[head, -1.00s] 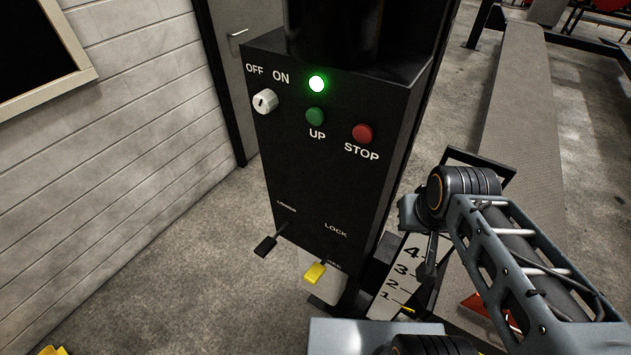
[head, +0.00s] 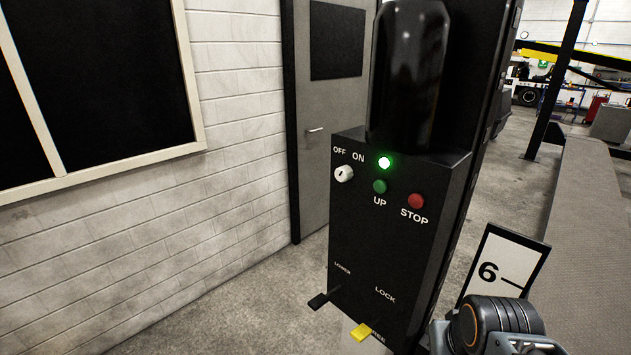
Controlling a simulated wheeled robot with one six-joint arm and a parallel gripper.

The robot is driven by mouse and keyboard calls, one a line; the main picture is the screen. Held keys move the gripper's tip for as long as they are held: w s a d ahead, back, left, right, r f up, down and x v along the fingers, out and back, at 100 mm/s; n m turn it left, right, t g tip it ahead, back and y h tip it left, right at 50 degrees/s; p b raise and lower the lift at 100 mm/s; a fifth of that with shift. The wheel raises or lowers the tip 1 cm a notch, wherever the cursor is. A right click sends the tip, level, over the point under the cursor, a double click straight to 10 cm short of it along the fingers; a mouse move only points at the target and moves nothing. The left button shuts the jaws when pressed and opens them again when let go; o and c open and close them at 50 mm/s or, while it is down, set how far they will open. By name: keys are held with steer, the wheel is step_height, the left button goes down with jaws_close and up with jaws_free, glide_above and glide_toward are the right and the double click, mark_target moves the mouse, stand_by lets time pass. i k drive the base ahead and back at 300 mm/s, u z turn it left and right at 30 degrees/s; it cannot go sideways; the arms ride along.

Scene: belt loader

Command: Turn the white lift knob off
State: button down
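The white lift knob (head: 343,173) is on the upper left of the black control box (head: 385,245), below the OFF and ON labels. A small dark mark shows on its face; which label it points to I cannot tell for sure. A green light (head: 384,162) glows to its right. My arm (head: 495,325) shows at the bottom right, well right of and below the knob. My gripper's fingers are not visible.
A green UP button (head: 379,187) and a red STOP button (head: 416,201) sit beside the knob. A black lever (head: 318,301) and a yellow lever (head: 361,331) stick out low on the box. A numbered sign (head: 502,268) stands at right. Floor at left is clear.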

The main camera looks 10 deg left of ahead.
mark_target(343, 174)
steer(key=u, duration=0.2)
steer(key=i, duration=0.45)
steer(key=u, duration=2.7)
steer(key=i, duration=0.2)
steer(key=z, duration=0.5)
